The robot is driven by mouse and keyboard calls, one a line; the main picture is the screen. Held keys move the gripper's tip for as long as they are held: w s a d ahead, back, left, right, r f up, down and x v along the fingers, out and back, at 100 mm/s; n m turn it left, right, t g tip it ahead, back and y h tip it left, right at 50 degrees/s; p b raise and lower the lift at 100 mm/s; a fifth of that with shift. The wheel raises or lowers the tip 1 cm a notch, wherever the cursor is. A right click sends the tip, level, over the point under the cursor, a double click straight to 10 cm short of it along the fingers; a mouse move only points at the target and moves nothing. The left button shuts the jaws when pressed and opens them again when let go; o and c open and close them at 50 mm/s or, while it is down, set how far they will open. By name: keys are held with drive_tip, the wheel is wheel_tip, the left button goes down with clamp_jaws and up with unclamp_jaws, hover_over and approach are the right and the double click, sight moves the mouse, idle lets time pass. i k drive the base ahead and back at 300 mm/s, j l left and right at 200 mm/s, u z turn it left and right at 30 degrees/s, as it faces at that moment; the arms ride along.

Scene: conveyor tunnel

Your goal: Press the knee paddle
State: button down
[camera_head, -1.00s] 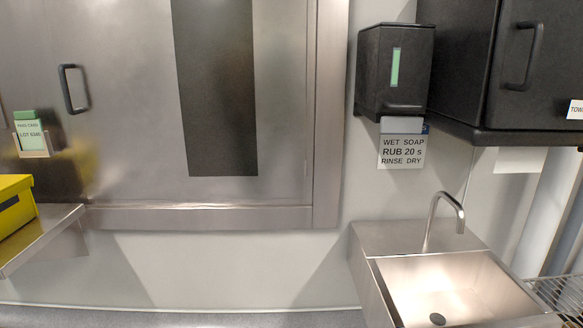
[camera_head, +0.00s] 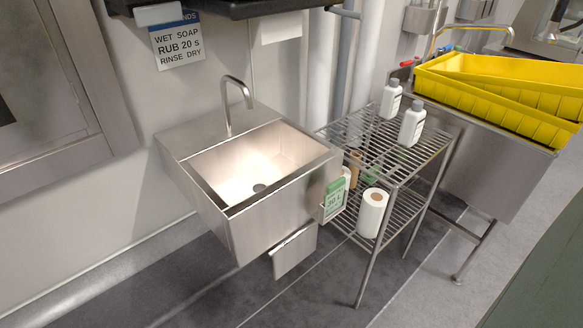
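The knee paddle (camera_head: 294,252) is a flat metal plate that hangs below the front of the steel hand sink (camera_head: 240,215), toward its right side. It tilts slightly in the picture, and a narrow dark gap shows along its top edge. The sink's basin is empty, with a dark drain in its floor and a curved tap (camera_head: 237,100) at the back. No water is seen coming from the tap. My gripper is not in view.
A wire rack (camera_head: 385,155) stands right of the sink, holding white bottles (camera_head: 412,123) and a paper roll (camera_head: 372,213). Yellow crates (camera_head: 500,85) sit farther right. The floor before the sink is clear.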

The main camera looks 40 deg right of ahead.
sight(286, 256)
drive_tip(key=z, duration=1.05)
